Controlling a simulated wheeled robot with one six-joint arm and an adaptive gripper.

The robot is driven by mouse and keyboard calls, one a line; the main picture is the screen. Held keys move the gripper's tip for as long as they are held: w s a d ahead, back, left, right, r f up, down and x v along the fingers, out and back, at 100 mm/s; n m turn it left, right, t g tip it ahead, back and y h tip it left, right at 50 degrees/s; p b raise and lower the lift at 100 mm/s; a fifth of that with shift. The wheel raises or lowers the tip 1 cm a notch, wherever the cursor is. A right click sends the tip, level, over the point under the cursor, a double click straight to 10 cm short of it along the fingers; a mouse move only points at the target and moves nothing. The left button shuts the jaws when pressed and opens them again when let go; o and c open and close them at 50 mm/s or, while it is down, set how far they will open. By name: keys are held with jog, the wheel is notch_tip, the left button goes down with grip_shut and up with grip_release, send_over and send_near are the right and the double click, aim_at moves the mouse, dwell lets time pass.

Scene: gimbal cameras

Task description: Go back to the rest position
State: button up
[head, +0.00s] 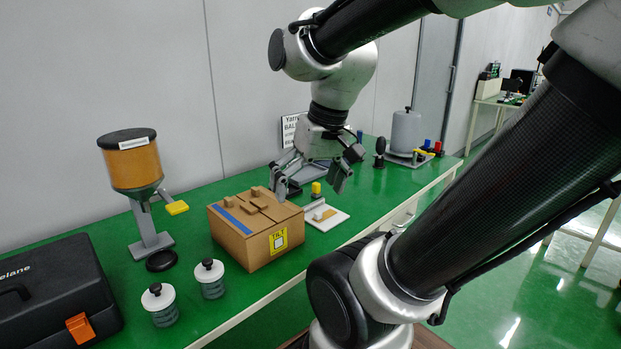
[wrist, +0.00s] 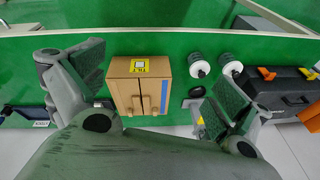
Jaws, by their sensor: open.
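My gripper (head: 312,178) is above the green table (head: 210,315), over the right side of a cardboard-brown box and the space beside it. In the wrist view my gripper (wrist: 148,88) has its two fingers spread wide, with nothing between them in its grasp. The brown box (head: 277,257) has a blue stripe on top, small raised handles and a yellow label on its front. In the wrist view the box (wrist: 124,90) appears between the fingers, apart from them and farther down.
Two lidded jars (head: 210,279) stand left of the box. A dispenser (head: 135,165) with a yellow lever stands behind, and a black case (head: 50,295) lies at the left.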

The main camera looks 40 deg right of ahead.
jog(key=shift+s+d+r+n+t+h, duration=0.15)
jog(key=shift+r+n+t+h, duration=0.15)
jog(key=shift+r+n, duration=0.25)
jog(key=shift+s+r+n+t+h, duration=0.1)
jog(key=shift+r+n+t+h, duration=0.1)
jog(key=shift+r+n+t, duration=0.3)
jog(key=shift+f, duration=0.1)
dwell(0.4)
